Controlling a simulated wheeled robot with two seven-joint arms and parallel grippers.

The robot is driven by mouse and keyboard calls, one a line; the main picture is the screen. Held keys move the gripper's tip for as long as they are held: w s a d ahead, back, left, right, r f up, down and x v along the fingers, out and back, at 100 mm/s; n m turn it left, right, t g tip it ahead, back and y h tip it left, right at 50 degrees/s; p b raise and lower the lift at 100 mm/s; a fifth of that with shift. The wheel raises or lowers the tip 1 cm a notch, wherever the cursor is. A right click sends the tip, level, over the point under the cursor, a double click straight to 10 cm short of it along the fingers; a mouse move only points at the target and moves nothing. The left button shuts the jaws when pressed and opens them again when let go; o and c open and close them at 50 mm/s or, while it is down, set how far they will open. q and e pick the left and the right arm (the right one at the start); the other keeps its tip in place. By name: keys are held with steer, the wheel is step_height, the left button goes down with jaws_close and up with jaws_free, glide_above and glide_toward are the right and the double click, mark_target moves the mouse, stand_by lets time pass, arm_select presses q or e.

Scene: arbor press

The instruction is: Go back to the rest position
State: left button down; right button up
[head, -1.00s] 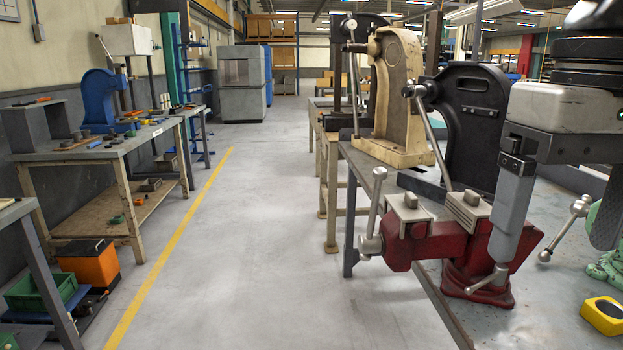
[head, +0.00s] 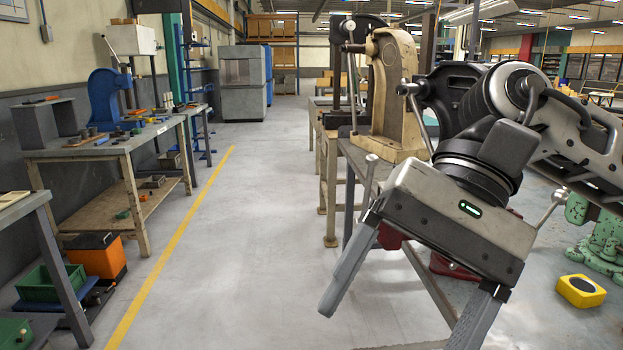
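My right gripper (head: 398,322) hangs in the right half of the head view, its arm coming in from the right. The cream arbor press (head: 398,100) stands on the bench just beyond the gripper. The black press (head: 440,90) beside it is partly covered by my arm. My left gripper is not in view.
A blue press (head: 103,98) stands on the left workbench (head: 100,150). The grey floor aisle (head: 250,200) between the benches is clear, with a yellow line along it.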

steer(key=w+a+r+m+g+y, duration=0.25)
steer(key=a+m+y, duration=0.65)
steer(key=m+y, duration=0.5)
steer(key=w+d+f+m+t+h, duration=0.1)
steer(key=w+d+f+m+t, duration=0.2)
steer(key=m+t, duration=0.65)
steer(key=w+f+m+t, duration=0.4)
steer(key=f+m+t, duration=0.15)
steer(key=m, duration=0.65)
steer(key=w+d+f+m+t+h, duration=0.1)
steer(key=w+d+f+m+t, duration=0.2)
steer(key=m+t, duration=0.7)
steer(key=s+d+f+m+h, duration=0.1)
steer(key=d+f+m+h, duration=0.2)
steer(key=f+m+h, duration=0.5)
steer(key=d+f+m+h, duration=0.3)
steer(key=f+m, duration=0.4)
steer(key=f, duration=0.4)
steer(key=s+d+f+m+g+h, duration=0.4)
steer(key=s+f+m+g, duration=0.3)
steer(key=s+f, duration=0.5)
step_height(320, 180, down, 3)
steer(key=shift+s+d, duration=0.25)
steer(key=shift+d, duration=0.3)
